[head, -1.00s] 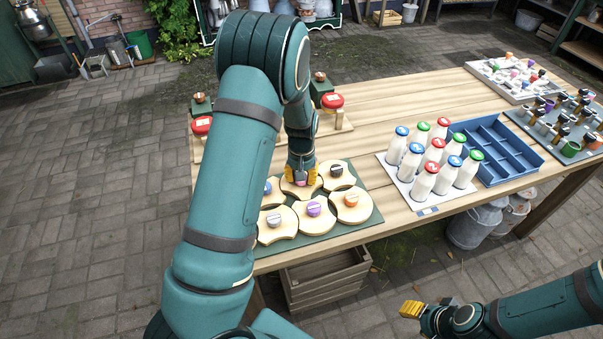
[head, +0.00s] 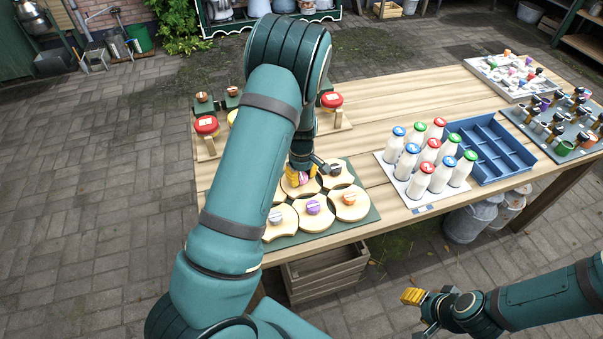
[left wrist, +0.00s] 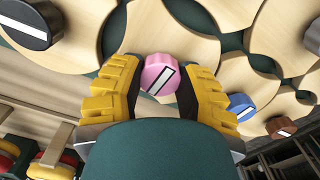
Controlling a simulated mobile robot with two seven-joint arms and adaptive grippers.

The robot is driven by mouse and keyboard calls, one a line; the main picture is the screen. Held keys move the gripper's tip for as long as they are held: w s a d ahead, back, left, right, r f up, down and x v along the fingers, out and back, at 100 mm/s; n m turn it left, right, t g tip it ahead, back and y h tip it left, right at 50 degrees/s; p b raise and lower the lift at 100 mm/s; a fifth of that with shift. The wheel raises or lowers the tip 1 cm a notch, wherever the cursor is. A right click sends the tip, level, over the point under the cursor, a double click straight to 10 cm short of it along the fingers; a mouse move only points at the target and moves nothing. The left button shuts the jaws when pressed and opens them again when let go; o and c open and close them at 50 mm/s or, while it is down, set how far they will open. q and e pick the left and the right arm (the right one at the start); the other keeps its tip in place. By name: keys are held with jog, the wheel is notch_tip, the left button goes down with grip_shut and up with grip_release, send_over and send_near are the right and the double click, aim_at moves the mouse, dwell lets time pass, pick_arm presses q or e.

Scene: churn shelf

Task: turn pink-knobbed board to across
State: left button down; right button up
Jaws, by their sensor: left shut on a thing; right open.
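The pink-knobbed board (head: 290,189) is a round wooden piece in the back row of the green base (head: 363,219), partly hidden by my left gripper. Its pink knob (left wrist: 157,72) has a white bar that slants in the left wrist view. My left gripper (left wrist: 160,88) is shut on this knob, one yellow finger on each side. In the head view the left gripper (head: 302,177) points down onto the board. My right gripper (head: 415,308) is open and empty, off the table's front edge at lower right.
Neighbouring boards carry a purple knob (head: 313,207), an orange knob (head: 349,198), a grey knob (head: 275,218), a blue knob (left wrist: 240,106) and a black knob (left wrist: 30,24). Milk bottles (head: 430,160) and a blue crate (head: 490,150) stand to the right. Red-topped items (head: 207,125) stand behind.

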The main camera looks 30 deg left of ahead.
aim_at(301, 176)
pick_arm(q)
jog(key=shift+n, duration=0.5)
jog(key=c, duration=0.5)
grip_release()
notch_tip(301, 176, up, 12)
jog(key=shift+s+f, duration=0.1)
dwell(0.6)
